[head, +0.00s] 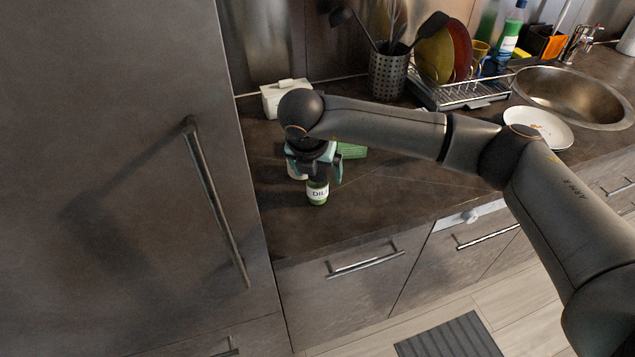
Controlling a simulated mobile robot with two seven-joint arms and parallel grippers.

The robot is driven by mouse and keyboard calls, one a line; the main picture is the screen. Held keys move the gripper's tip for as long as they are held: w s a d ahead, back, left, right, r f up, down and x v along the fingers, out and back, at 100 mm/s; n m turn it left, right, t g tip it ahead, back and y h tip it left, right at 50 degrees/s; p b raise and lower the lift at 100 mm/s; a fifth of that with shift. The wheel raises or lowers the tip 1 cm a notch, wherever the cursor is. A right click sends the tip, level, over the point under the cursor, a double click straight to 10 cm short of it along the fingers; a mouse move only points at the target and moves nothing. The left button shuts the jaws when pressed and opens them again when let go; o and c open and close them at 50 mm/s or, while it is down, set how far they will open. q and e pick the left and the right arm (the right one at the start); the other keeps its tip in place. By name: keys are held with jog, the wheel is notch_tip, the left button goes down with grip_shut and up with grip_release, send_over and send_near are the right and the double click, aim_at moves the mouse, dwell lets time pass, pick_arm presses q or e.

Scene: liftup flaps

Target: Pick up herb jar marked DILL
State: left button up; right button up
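The herb jar marked DILL (318,191) stands upright on the dark countertop, with a white label and green contents. Its top is hidden by my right gripper (317,172), which reaches down over it from above. The gripper's fingers are spread wider than the jar, one on each side, and look open. I cannot tell whether either finger touches the jar. My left gripper is not in view.
A green ribbed item (351,151) lies just behind the gripper. A white box (284,97) stands at the back by the tall cabinet (120,150). A utensil holder (388,75), dish rack (462,96), plates (540,126) and sink (570,95) are farther right. The front counter is clear.

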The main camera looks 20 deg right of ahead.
grip_shut()
dwell(0.5)
